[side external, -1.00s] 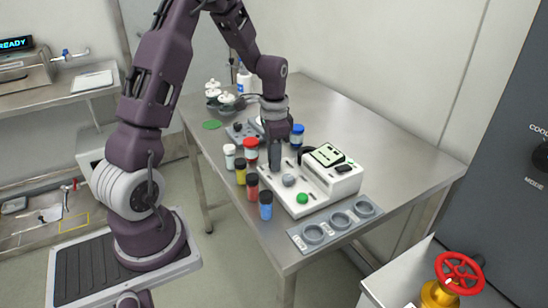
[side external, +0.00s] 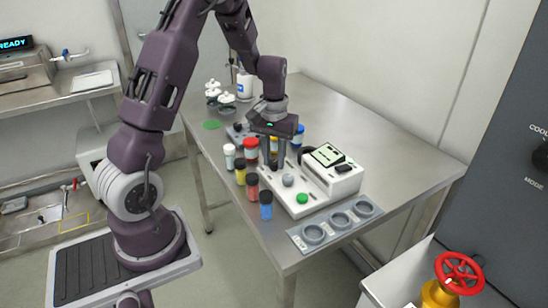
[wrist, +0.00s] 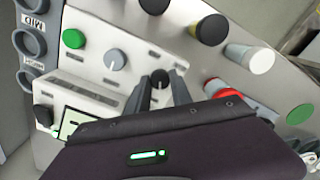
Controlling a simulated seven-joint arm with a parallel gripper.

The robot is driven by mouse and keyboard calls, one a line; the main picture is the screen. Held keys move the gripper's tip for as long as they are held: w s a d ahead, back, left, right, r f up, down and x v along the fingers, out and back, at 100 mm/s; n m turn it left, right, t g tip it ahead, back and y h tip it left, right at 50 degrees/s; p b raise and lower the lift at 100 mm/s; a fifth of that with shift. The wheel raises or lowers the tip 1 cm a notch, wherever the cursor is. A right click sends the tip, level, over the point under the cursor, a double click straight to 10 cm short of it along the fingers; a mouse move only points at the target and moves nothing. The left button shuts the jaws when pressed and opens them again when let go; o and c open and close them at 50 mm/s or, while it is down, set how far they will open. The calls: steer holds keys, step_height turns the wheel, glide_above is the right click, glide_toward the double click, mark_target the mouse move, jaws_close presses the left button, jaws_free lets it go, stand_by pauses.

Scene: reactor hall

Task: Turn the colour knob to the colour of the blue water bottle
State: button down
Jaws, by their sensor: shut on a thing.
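A white device (side external: 318,178) with a display stands on the steel table. It carries a grey pointer knob (wrist: 115,60), a green button (wrist: 73,38) and a small black knob (wrist: 159,77). My gripper (wrist: 160,82) points down at the device, its two fingers on either side of the black knob, shut on it. It also shows in the side view (side external: 274,161), over the far end of the device. A white bottle with a blue part (side external: 245,86) stands at the back; I cannot tell if it is the blue water bottle. The colour marks around the knob are not readable.
Several jars stand left of the device, among them a red-lidded one (side external: 251,147) and a blue one with a black lid (side external: 266,204). A blue-lidded jar (side external: 298,134) is behind. A grey tray (side external: 335,228) with round wells lies in front. The table's right side is clear.

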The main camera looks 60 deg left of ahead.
mark_target(274, 162)
steer(key=n, duration=0.5)
steer(key=shift+w+r+n, duration=0.1)
steer(key=shift+n, duration=0.2)
steer(key=n, duration=1)
steer(key=shift+n, duration=2.7)
steer(key=c, duration=1.1)
jaws_free()
steer(key=shift+c, duration=0.2)
step_height(274, 162, up, 7)
